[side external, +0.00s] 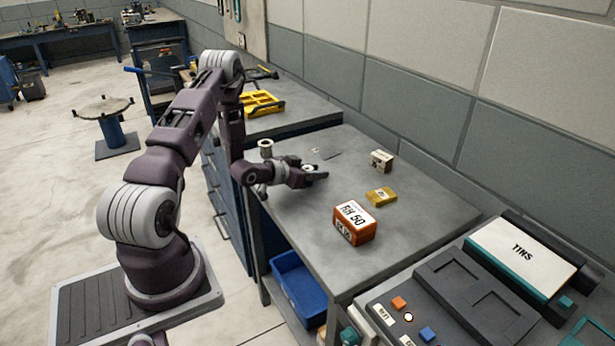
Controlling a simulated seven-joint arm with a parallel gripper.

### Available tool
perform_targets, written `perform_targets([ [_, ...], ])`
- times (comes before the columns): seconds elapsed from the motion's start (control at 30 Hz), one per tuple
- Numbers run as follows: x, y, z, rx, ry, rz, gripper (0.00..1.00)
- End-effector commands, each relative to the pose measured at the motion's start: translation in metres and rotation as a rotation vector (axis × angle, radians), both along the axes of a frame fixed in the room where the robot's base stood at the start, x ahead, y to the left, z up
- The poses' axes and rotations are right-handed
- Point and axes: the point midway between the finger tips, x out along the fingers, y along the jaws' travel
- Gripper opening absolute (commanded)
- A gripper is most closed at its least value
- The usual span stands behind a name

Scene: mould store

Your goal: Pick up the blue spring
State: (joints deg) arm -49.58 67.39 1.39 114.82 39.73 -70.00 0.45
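I cannot make out a blue spring in the side external view. My gripper (318,176) is low over the grey worktop (425,222), near its left side, with its dark fingers pointing right. The fingers are small and seen from the side, so I cannot tell whether they are open or shut or hold anything. A small pale round thing (310,167) shows just behind the gripper, partly hidden; I cannot tell what it is.
A blue bin (299,289) sits below the worktop. A console (475,300) is at front right. The worktop's right part is clear.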

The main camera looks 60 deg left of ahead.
Motion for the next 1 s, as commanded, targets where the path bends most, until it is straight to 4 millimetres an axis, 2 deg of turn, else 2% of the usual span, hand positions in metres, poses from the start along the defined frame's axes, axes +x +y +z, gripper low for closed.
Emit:
perform_targets([
  [0.03,0.000,0.000,0.000,0.000,0.000,0.000,0.07],
  [0.07,0.000,0.000,0.000,0.000,0.000,0.000,0.02],
  [0.1,0.000,0.000,0.000,0.000,0.000,0.000,0.00],
  [0.33,0.000,0.000,0.001,0.000,-0.001,0.000,0.00],
  [0.43,0.000,0.000,0.008,0.001,-0.002,0.000,0.00],
  [0.8,0.001,0.000,0.089,0.003,-0.003,-0.001,0.00],
  [0.93,0.013,-0.011,0.101,0.002,-0.002,-0.032,0.00],
  [1.0,0.030,-0.026,0.103,0.002,-0.001,-0.071,0.00],
])
